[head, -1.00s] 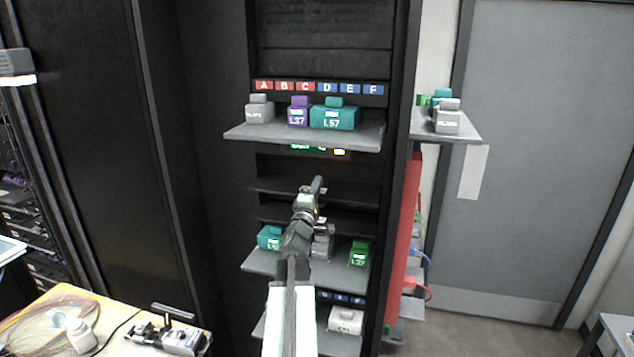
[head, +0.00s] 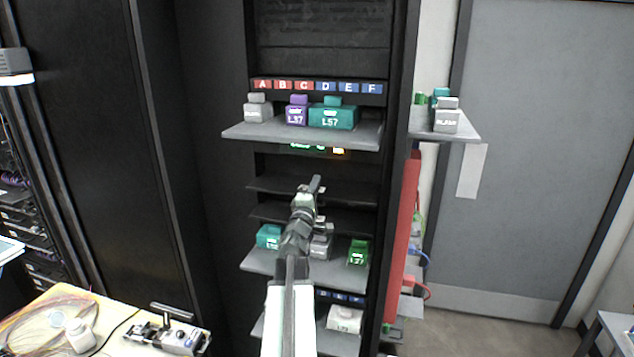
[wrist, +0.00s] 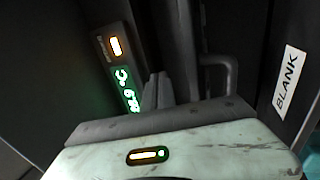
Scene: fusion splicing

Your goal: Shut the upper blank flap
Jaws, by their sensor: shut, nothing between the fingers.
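Two dark flaps stick out from the rack below the upper shelf in the head view. The upper flap (head: 345,188) is tilted out, and the lower flap (head: 350,218) sits just under it. My gripper (head: 316,183) is in front of the upper flap, its fingers together and empty. I cannot tell whether it touches the flap. In the wrist view the closed fingertips (wrist: 156,90) point into the dark rack. A white BLANK label (wrist: 289,83) is on a dark panel at the right of that view.
The upper shelf (head: 240,134) holds grey, purple and teal blocks close above my gripper. A lower shelf (head: 262,262) with more blocks is behind my arm. A lit display (head: 318,149) is under the upper shelf. A red side panel (head: 407,220) stands at the right.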

